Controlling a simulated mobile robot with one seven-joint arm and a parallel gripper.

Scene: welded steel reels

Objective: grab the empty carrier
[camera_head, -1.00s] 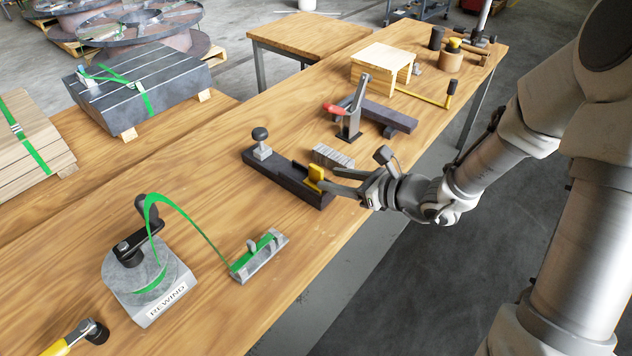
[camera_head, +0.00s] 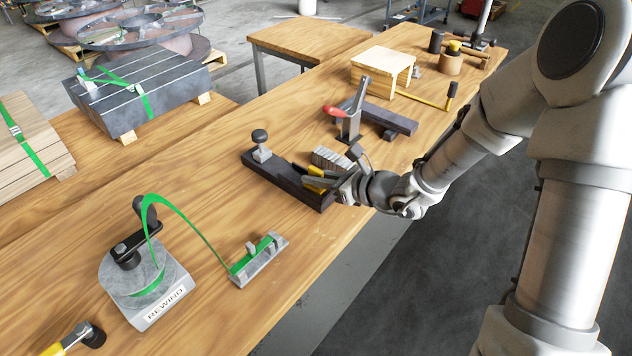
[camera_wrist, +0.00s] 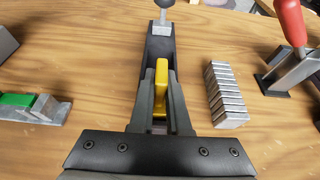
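In the wrist view the yellow piece (camera_wrist: 161,76) stands between the two dark fingers of my gripper (camera_wrist: 160,86). The fingers are apart, one on each side, with what look like narrow gaps. In the head view my gripper (camera_head: 309,177) reaches in from the right, low over the block's near end.
A row of grey plates (camera_wrist: 226,95) lies close to the right of the block. A red-handled lever tool (camera_head: 350,125) stands beyond it. A black knob (camera_head: 260,137) rises at the block's far end. A grey holder with green strap (camera_head: 259,259) and a rewind stand (camera_head: 150,280) are leftward.

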